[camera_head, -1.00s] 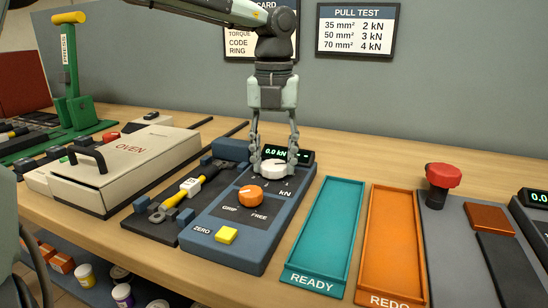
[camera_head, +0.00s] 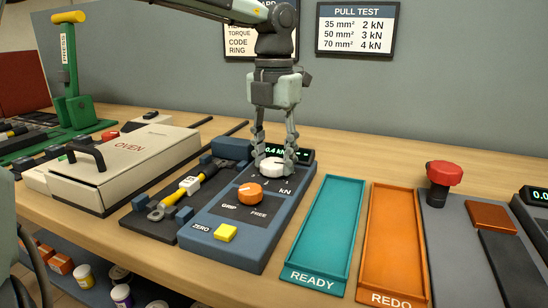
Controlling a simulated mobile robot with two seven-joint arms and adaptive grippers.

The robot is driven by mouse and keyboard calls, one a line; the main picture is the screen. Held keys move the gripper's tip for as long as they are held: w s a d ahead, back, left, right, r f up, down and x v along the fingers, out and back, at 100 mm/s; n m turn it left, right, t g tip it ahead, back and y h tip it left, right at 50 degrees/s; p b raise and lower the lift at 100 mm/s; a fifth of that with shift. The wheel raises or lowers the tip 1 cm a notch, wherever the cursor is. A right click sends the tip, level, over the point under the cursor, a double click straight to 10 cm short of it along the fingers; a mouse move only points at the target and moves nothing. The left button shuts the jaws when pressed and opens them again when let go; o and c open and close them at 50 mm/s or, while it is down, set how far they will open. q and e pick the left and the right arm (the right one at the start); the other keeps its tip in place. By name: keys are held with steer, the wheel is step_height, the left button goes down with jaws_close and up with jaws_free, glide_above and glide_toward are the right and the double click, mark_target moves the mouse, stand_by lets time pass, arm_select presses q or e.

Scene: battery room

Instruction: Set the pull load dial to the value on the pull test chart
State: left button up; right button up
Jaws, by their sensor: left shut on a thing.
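The white pull load dial (camera_head: 272,166) sits on the blue-grey pull tester (camera_head: 208,247), below a small green display (camera_head: 275,152) that reads about 0.4 kN and is partly hidden by my fingers. My left gripper (camera_head: 273,157) points down and is shut on the dial. The pull test chart (camera_head: 357,30) on the wall lists 35 mm² 2 kN, 50 mm² 3 kN and 70 mm² 4 kN. A cable with a yellow and white sleeve (camera_head: 190,184) lies in the tester's bed at left. My right gripper is not in view.
The tester also carries an orange GRIP/FREE knob (camera_head: 250,194) and a yellow ZERO button (camera_head: 226,232). A teal READY tray (camera_head: 294,277) and an orange REDO tray (camera_head: 377,297) lie empty at right. A cream oven (camera_head: 128,165) stands at left. A red knob (camera_head: 443,173) is farther right.

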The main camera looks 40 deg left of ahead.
arm_select(q)
steer(key=m, duration=0.2)
steer(key=shift+m, duration=0.4)
steer(key=m, duration=0.4)
steer(key=shift+m, duration=0.3)
steer(key=m, duration=0.2)
steer(key=shift+m, duration=0.3)
steer(key=m+p, duration=0.1)
steer(key=m, duration=0.4)
steer(key=shift+s, duration=0.1)
steer(key=shift+m, duration=1.9)
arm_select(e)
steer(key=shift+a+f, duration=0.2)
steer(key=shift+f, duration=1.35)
arm_select(q)
steer(key=o, duration=1.2)
steer(key=shift+c, duration=0.2)
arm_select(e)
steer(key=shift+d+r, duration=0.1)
